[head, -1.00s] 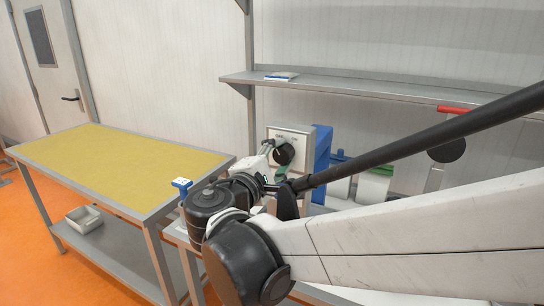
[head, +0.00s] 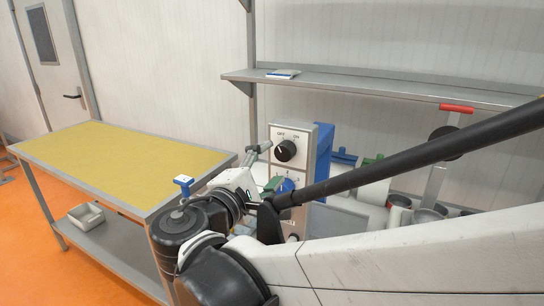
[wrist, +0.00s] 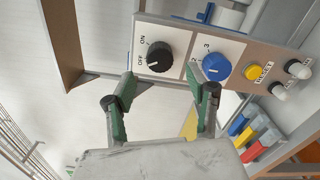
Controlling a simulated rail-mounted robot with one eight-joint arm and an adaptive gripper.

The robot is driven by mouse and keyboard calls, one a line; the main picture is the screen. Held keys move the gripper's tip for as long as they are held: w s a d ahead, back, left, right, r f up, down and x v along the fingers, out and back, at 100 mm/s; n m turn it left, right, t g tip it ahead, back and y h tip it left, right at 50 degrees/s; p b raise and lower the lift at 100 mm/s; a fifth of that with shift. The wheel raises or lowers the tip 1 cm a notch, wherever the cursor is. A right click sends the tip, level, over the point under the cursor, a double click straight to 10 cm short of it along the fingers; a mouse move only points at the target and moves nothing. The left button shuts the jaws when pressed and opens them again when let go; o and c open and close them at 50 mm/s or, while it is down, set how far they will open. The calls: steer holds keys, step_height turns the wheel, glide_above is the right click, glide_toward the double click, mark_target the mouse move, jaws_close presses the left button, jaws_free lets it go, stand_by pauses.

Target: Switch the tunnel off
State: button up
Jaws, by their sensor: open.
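The control panel (head: 304,137) has a black knob (head: 286,150) with OFF and ON marks. Its white mark appears to point toward OFF. In the wrist view the black knob (wrist: 159,57) lies ahead of my gripper (wrist: 160,74), framed between the two spread green-and-dark fingers. A blue numbered knob (wrist: 216,67) sits beside it, past the right finger. In the head view my gripper (head: 265,166) is open and empty, to the left of and below the black knob, which it does not appear to touch. The blue knob is partly hidden there by the gripper.
In the wrist view, a yellow RESET button (wrist: 253,72) and white-capped buttons (wrist: 299,68) continue along the panel. A yellow-topped table (head: 120,158) stands left. A metal shelf (head: 380,88) runs along the wall. A red-handled device (head: 456,109) stands right.

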steer(key=shift+v, duration=2.95)
steer(key=d+f+m+g+y, duration=0.1)
steer(key=d+f+m+g, duration=0.2)
steer(key=d+f, duration=0.35)
steer(key=d+f+m+g+y, duration=0.1)
steer(key=d+f+m+g, duration=0.15)
steer(key=d, duration=0.75)
steer(key=s+d+f+m+g+y, duration=0.3)
steer(key=s+d+f+m+y, duration=0.3)
steer(key=s+m, duration=0.4)
steer(key=shift+f+m, duration=0.45)
steer(key=shift+s+d, duration=0.1)
